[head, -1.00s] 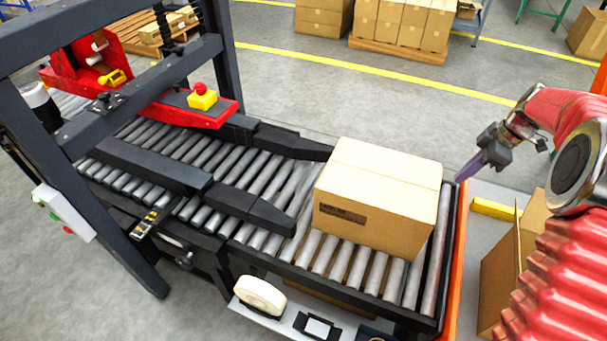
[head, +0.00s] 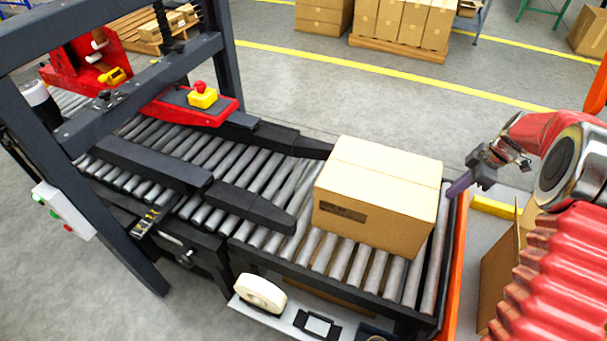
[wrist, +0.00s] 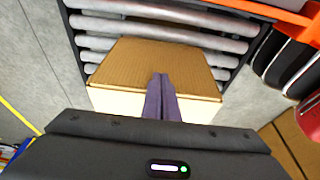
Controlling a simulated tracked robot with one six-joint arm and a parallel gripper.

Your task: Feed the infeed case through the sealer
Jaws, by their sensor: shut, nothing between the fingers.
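The infeed case (head: 375,195), a closed tan carton, sits on the infeed rollers (head: 330,262) at the right end of the conveyor. The sealer has a dark frame (head: 130,95), a red head (head: 180,110) and dark side guides (head: 245,205); the case is to the right of the guides' ends. My gripper (head: 452,190) is at the right of the case, with its purple fingers together and empty. In the wrist view my gripper (wrist: 162,78) points at the case (wrist: 130,65). I cannot tell whether the fingertips touch it.
An orange rail (head: 453,265) edges the conveyor's right end. A tape roll (head: 260,293) lies on a shelf at the front. An open carton (head: 500,270) stands at the right. A yellow button box (head: 203,98) with a red button sits on the sealer head.

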